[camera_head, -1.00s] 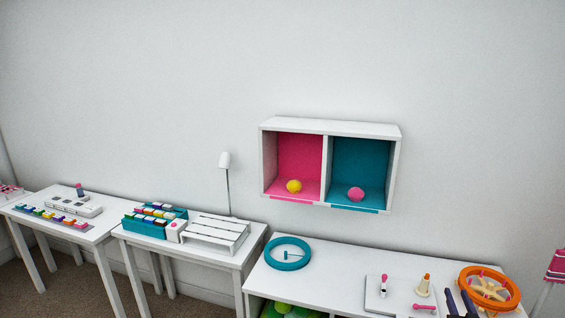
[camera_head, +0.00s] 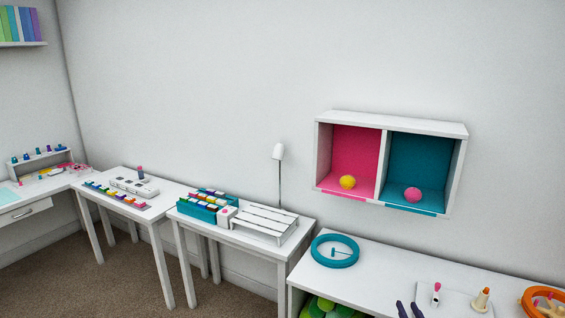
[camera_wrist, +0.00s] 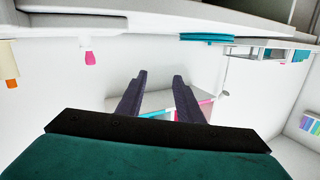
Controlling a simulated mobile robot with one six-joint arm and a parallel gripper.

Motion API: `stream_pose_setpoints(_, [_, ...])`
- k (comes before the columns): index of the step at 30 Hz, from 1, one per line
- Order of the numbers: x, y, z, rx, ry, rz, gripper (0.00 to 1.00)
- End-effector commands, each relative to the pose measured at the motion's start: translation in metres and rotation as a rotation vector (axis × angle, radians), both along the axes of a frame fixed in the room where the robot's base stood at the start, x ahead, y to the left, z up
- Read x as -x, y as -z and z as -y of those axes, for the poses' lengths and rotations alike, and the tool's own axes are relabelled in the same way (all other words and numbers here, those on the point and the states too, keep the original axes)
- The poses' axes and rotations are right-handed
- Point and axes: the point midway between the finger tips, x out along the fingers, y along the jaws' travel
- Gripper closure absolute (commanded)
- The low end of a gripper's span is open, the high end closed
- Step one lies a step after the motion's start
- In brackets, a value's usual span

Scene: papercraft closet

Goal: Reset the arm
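My gripper (camera_head: 409,310) shows only its dark fingertips at the bottom edge of the head view, in front of the long white table. In the wrist view my gripper (camera_wrist: 160,90) has its two dark fingers apart, with nothing between them but the wall and part of the wall cubby (camera_wrist: 160,101) behind. That view is upside down. The gripper is open and empty. Most of my arm is out of the head view.
The two-compartment cubby (camera_head: 390,125) hangs above, holding a yellow ball (camera_head: 347,182) and a pink ball (camera_head: 412,194). Smaller tables stand left; carpet (camera_head: 130,275) is open before them.

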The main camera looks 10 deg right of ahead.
Motion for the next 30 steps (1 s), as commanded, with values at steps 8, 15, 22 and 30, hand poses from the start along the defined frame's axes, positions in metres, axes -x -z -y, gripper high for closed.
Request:
stream_pose_setpoints(8, [-0.028,0.057,-0.076,-0.057,-0.032,-0.087,0.67])
stream_pose_setpoints(15, [-0.035,0.113,-0.136,-0.09,-0.033,-0.204,0.67])
stream_pose_setpoints(22, [-0.025,0.174,-0.191,-0.107,-0.022,-0.362,0.67])
stream_pose_setpoints(30, [0.015,0.254,-0.252,-0.101,-0.005,-0.618,0.67])
